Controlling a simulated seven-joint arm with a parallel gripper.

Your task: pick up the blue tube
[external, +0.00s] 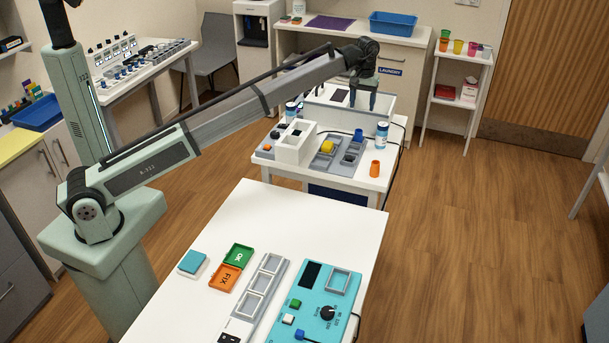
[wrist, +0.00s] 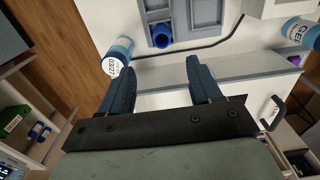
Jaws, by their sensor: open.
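The blue tube (external: 358,134) stands in a compartment of a grey tray (external: 338,168) on the white table in the middle of the room. In the wrist view the blue tube (wrist: 162,36) shows its open round end, just beyond the gap between my fingers. My gripper (external: 362,103) points down over the back part of that table, behind the tube in the external view. In the wrist view my gripper (wrist: 160,66) has its two dark fingers spread apart with nothing between them. It is apart from the tube.
A white and blue bottle (external: 382,134) stands just right of the tube; in the wrist view this bottle (wrist: 118,56) is close to my left finger. A yellow piece (external: 327,147), a white box (external: 295,146) and an orange cup (external: 375,168) are nearby. A dark cable runs along the table.

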